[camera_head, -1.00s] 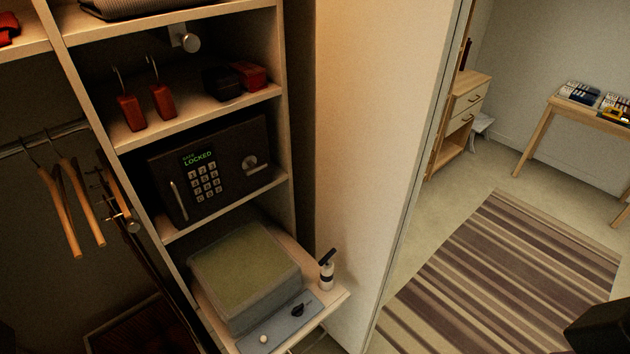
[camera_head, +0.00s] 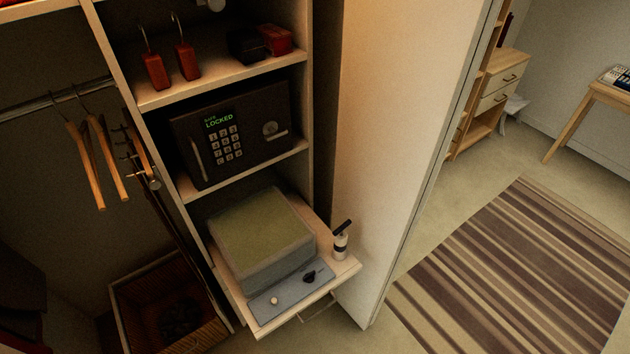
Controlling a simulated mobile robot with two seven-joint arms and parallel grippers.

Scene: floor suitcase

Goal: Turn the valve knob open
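A small black knob (camera_head: 309,277) stands on a grey panel (camera_head: 290,289) at the front of the pull-out shelf. It looks like the valve knob, but it is too small to read its setting. A small pale button (camera_head: 274,300) sits on the same panel to its left. Behind the panel is a translucent grey box (camera_head: 262,240) with a greenish top. A round silver knob (camera_head: 212,4) at the top edge is mostly cut off. Neither of my grippers is in view.
A white pump bottle (camera_head: 341,242) with a black top stands right of the box. A safe (camera_head: 235,130) reading LOCKED is above. The pull-out shelf (camera_head: 262,326) juts out from the closet. A tall pale panel (camera_head: 385,150) stands at its right. Striped rug (camera_head: 520,270) and open floor lie beyond.

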